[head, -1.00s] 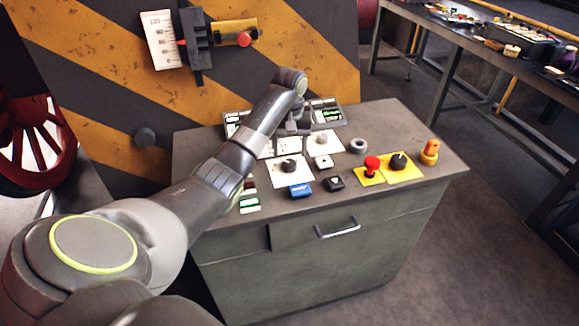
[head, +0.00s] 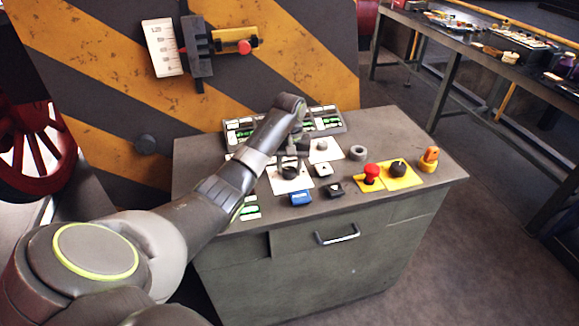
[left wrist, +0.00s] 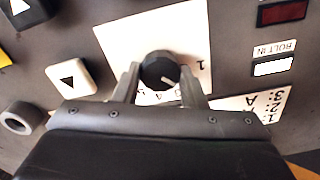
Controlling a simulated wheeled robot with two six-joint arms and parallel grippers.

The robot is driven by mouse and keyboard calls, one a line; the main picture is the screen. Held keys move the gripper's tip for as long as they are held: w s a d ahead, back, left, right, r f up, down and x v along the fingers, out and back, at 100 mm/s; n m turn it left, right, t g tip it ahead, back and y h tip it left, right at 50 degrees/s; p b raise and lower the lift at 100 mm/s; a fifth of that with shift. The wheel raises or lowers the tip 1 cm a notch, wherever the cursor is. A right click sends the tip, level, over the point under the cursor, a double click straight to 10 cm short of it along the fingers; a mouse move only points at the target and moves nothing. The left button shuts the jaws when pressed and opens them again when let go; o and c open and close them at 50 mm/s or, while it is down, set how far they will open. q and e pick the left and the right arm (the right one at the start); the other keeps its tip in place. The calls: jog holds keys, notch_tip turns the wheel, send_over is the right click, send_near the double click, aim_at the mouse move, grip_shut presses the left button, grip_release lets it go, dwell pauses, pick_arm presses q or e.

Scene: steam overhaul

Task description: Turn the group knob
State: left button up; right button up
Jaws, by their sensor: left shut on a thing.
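The group knob (left wrist: 158,71) is a round black dial with a white pointer line on a white plate (left wrist: 115,42) with printed marks. In the left wrist view, the two fingers of my left gripper (left wrist: 160,84) stand on either side of the knob and are shut on it. In the head view, my left gripper (head: 291,158) reaches down onto the knob (head: 290,172) from behind, and partly covers it. The pointer tilts toward the lower right in the left wrist view. My right gripper is not in view.
Near the knob are a blue button (head: 301,198), arrow buttons (left wrist: 70,77) and a grey ring (head: 358,152). A red mushroom button (head: 371,171) and another black knob (head: 398,167) sit on yellow plates to the right. A second white-plated knob (head: 321,146) stands behind.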

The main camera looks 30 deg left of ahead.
pick_arm(q)
jog(key=shift+r+m+p, duration=0.2)
jog(key=shift+m+p, duration=0.3)
jog(key=shift+p, duration=0.35)
jog(key=m+p, duration=0.3)
jog(key=shift+r+p, duration=0.1)
jog(key=shift+p, duration=0.25)
jog(key=m+p, duration=0.2)
jog(key=m, duration=0.1)
jog(key=shift+m+p, duration=0.3)
jog(key=shift+m, duration=0.1)
jog(key=shift+f+m+p, duration=0.2)
jog(key=shift+m+p, duration=0.65)
jog(key=shift+m, duration=1.05)
jog(key=shift+w, duration=0.1)
jog(key=o, duration=1)
